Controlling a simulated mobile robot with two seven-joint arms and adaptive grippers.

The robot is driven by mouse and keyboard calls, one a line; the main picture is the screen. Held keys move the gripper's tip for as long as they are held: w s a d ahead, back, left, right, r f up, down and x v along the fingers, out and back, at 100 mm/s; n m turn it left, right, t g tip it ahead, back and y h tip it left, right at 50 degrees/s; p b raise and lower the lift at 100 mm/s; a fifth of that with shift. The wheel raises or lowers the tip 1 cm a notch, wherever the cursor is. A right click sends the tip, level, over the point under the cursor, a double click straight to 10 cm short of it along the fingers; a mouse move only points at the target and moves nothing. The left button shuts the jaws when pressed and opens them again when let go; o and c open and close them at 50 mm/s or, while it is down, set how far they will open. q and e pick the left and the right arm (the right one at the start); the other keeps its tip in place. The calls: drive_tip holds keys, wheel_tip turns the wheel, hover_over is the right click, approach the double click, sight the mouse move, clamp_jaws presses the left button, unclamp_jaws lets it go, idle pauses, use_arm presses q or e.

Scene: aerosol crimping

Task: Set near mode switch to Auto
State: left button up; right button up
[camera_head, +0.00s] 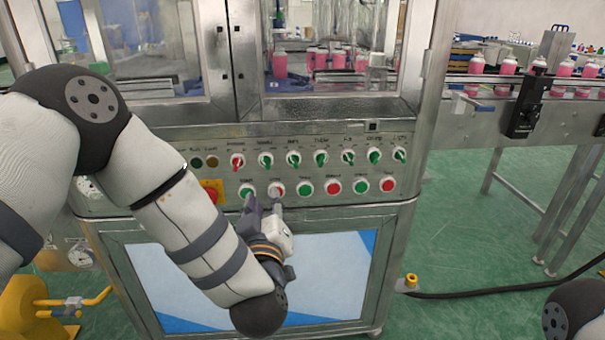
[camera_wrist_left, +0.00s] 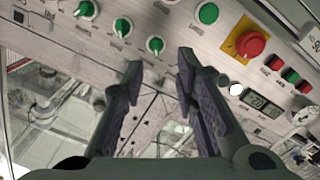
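A steel control panel (camera_head: 325,206) carries an upper row of selector switches and a lower row of knobs and buttons. Their labels are too small to read, so I cannot tell which is the near mode switch. My left gripper (camera_head: 264,204) is at the lower row, its fingertips just below a green-centred knob (camera_head: 247,190) and a red-and-white one (camera_head: 277,190). In the left wrist view my left gripper (camera_wrist_left: 159,66) is open and empty, with a green-handled switch (camera_wrist_left: 155,44) just beyond the gap between its fingertips. Contact cannot be told. My right gripper is out of view.
A red emergency stop (camera_head: 212,193) on a yellow plate sits left of the gripper; it also shows in the left wrist view (camera_wrist_left: 250,43). Glass machine doors rise above the panel. A conveyor (camera_head: 470,80) with pink bottles runs at right. Green floor lies below it.

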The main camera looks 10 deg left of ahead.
sight(265, 165)
use_arm(q)
drive_tip(key=x, duration=0.3)
drive_tip(key=r+x, duration=0.1)
drive_tip(key=x, duration=0.3)
drive_tip(key=b+x, duration=0.1)
drive_tip(key=x, duration=0.3)
drive_tip(key=shift+w+a+r, duration=0.15)
drive_tip(key=shift+w+r, duration=0.05)
drive_tip(key=shift+w, duration=0.05)
drive_tip(key=shift+w+a+r, duration=0.1)
drive_tip(key=shift+w+a, duration=0.05)
drive_tip(key=shift+w, duration=0.4)
clamp_jaws()
